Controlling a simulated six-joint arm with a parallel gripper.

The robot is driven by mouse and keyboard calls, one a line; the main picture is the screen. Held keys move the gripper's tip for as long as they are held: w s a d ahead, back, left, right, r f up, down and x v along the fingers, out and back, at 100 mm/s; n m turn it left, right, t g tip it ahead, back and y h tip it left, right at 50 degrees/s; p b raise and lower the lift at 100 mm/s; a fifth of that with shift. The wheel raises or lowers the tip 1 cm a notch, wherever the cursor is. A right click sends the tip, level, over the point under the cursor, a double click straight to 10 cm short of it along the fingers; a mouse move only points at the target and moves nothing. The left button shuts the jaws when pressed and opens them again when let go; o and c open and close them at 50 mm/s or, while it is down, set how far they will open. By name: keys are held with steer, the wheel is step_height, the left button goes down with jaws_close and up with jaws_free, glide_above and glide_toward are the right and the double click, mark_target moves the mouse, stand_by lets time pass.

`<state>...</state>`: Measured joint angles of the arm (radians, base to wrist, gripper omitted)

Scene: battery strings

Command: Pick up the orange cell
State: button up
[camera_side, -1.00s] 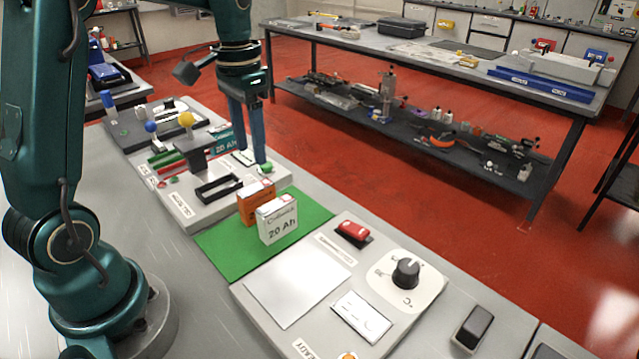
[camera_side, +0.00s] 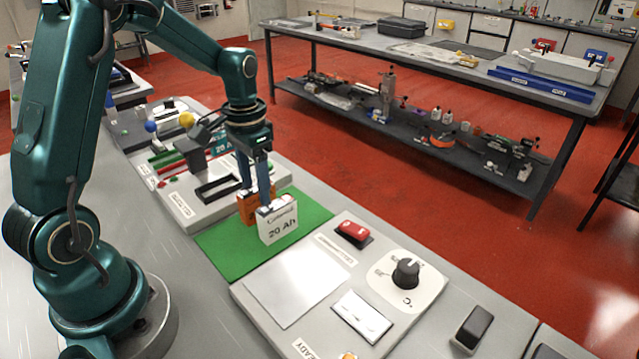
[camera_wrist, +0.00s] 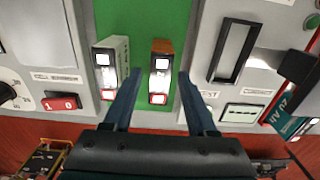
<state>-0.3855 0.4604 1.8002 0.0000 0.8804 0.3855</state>
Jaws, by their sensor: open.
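The orange cell (camera_side: 245,209) stands upright on the green mat (camera_side: 223,256), just behind a white cell (camera_side: 279,226) marked 20 Ah. My gripper (camera_side: 268,203) points down over the two cells, its fingers partly hiding the orange one. In the wrist view the orange cell (camera_wrist: 161,72) lies between the lines of my open fingers (camera_wrist: 155,85), nearer the right one. The white cell (camera_wrist: 110,66) is to the left there, close to the left fingertip. No contact with either cell can be made out.
A black rectangular slot frame (camera_side: 217,188) lies on the grey panel behind the mat. A red switch (camera_side: 353,231) and a black dial (camera_side: 405,271) sit on the front panel. A blank light plate (camera_side: 297,284) lies beside the mat, whose front part is bare.

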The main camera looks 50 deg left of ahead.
mark_target(255, 188)
jaws_close()
steer(key=shift+r, duration=2.55)
